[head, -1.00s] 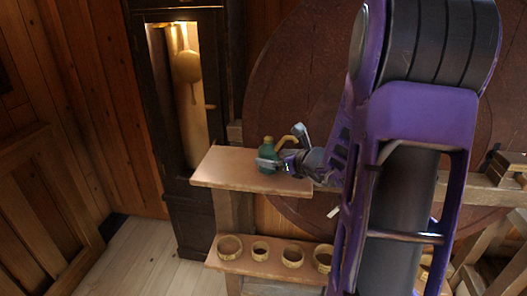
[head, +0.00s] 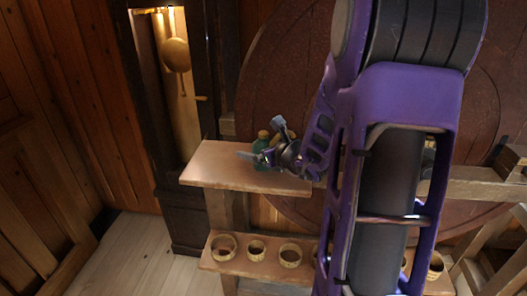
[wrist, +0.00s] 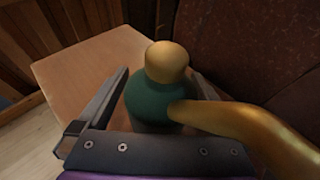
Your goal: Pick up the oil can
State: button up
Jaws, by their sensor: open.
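The oil can (head: 261,144) is a small green can with a brass cap, upright on the wooden shelf (head: 203,172). In the wrist view the green can (wrist: 148,108) fills the middle, with its thick brass spout curving to the lower right. My gripper (head: 262,139) is open, with one finger on each side of the can. In the wrist view my gripper (wrist: 161,74) straddles the can body; a gap shows at the left finger, and the right finger is partly hidden behind the can and spout. In the head view my wrist covers much of the can.
A big dark red wheel (head: 285,75) stands close behind the upper shelf. A tall clock case (head: 187,215) with a pendulum stands at the left. The upper shelf's left part is bare.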

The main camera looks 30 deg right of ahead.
jog(key=shift+r, duration=0.1)
jog(key=c, duration=1.3)
